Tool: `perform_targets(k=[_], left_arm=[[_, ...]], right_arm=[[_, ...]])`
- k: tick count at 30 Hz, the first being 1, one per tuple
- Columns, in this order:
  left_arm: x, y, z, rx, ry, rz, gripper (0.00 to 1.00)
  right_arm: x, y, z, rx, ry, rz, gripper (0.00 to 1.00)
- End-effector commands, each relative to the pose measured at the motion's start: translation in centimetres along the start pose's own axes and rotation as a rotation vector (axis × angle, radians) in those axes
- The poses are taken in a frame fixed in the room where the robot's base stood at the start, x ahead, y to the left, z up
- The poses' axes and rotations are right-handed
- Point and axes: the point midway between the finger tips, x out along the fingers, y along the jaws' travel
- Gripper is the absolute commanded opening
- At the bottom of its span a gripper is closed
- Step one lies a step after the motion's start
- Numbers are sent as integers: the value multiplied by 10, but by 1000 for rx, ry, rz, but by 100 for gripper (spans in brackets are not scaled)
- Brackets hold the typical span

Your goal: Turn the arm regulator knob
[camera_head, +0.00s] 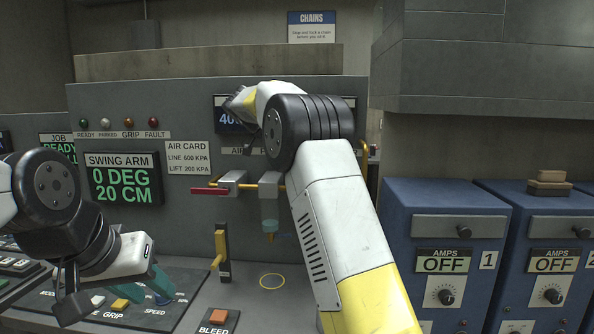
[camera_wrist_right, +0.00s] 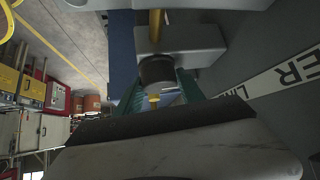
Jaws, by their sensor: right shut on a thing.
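In the right wrist view, the dark round regulator knob (camera_wrist_right: 157,72) sits on a grey regulator body (camera_wrist_right: 185,42), with a yellow tip on its near end. The teal fingers of my right gripper (camera_wrist_right: 160,90) are on both sides of the knob and shut on it.
The swing arm display (camera_head: 123,184) reads 0 DEG, 20 CM. The air card (camera_head: 188,158) lists line 600 KPA, lift 200 KPA. A red lever (camera_head: 210,191) and a yellow handle (camera_head: 221,248) stand left of my right arm. Blue AMPS cabinets (camera_head: 446,225) stand at right.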

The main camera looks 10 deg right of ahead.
Motion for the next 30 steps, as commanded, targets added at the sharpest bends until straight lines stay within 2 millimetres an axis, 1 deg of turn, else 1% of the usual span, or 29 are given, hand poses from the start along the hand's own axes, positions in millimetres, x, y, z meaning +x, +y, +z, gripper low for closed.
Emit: perform_targets(k=[1,9,15,30], left_arm=[[0,0,0,0,0,0,36],[0,0,0,0,0,0,36],[0,0,0,0,0,0,36],[0,0,0,0,0,0,36]], right_arm=[[0,-2,5,23,-1,30,5],[0,-1,4,150,2,156,5],[1,-1,3,208,1,215,5],[1,0,4,243,-6,254,5]])
